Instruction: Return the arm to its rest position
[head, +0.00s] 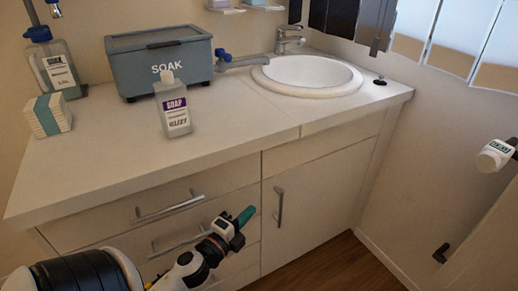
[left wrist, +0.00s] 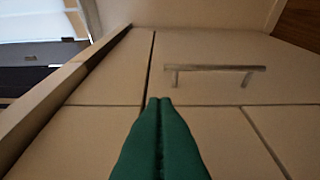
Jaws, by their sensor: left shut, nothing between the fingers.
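My left gripper (head: 245,216) comes in from the bottom left of the head view. Its green fingers are in front of the cabinet, below the counter edge and left of the door handle (head: 279,206). In the left wrist view the green fingers (left wrist: 159,102) lie together, shut and empty, with cabinet fronts and a bar handle (left wrist: 214,69) beyond them. My right gripper does not show in either view.
The counter (head: 110,167) carries a soap bottle (head: 173,109), a SOAK box (head: 160,66), a sponge-like block (head: 47,116), a large bottle (head: 57,68) and a round sink (head: 306,76). Drawer handles (head: 170,206) stick out near my arm. Wooden floor (head: 335,268) shows below.

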